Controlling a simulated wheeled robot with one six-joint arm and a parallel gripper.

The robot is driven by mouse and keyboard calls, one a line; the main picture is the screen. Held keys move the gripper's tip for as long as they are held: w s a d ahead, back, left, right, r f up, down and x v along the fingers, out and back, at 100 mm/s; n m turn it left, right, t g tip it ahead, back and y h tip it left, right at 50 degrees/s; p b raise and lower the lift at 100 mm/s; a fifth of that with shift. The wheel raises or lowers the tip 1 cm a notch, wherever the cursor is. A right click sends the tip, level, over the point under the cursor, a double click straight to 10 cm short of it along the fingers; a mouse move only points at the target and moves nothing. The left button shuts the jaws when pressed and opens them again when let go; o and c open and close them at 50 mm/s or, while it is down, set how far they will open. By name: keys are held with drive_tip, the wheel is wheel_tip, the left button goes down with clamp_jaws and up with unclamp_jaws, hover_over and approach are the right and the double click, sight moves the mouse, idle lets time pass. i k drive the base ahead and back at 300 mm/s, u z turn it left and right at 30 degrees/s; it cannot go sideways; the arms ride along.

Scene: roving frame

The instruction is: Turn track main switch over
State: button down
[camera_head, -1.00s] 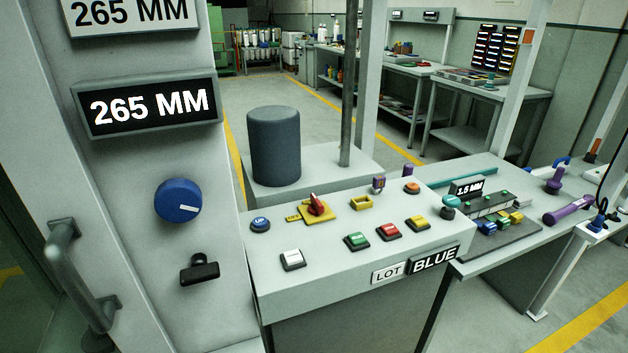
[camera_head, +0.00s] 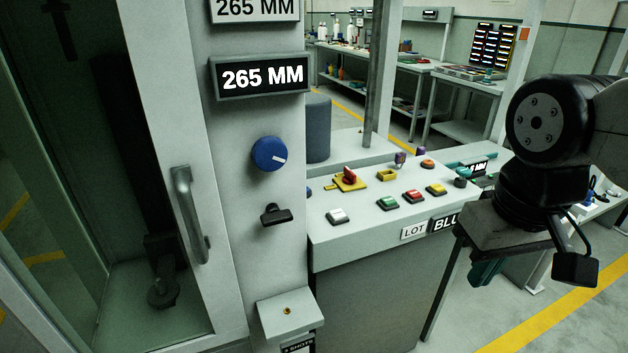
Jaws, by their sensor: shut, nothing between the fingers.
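A red rotary handle on a yellow plate, which looks like the main switch (camera_head: 349,176), sits on the sloped top of the grey console (camera_head: 365,250). The handle stands up from the plate; any wording there is too small to read. My gripper (camera_head: 484,275) shows low at the right, below my dark wrist, with teal fingers pointing down. It is shut and empty, well to the right of the switch and apart from it. My arm hides much of the bench behind it.
Green, red, yellow and white buttons (camera_head: 338,216) share the console top. A blue knob (camera_head: 269,154) and a black T-handle (camera_head: 273,214) are on the grey column at left, beside a glazed door with a handle (camera_head: 189,213). A grey post (camera_head: 380,80) rises behind.

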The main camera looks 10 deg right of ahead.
sight(351, 178)
drive_tip(key=z, duration=1.6)
drive_tip(key=i, duration=0.8)
drive_tip(key=u, duration=2.1)
drive_tip(key=i, duration=0.45)
drive_tip(key=z, duration=0.05)
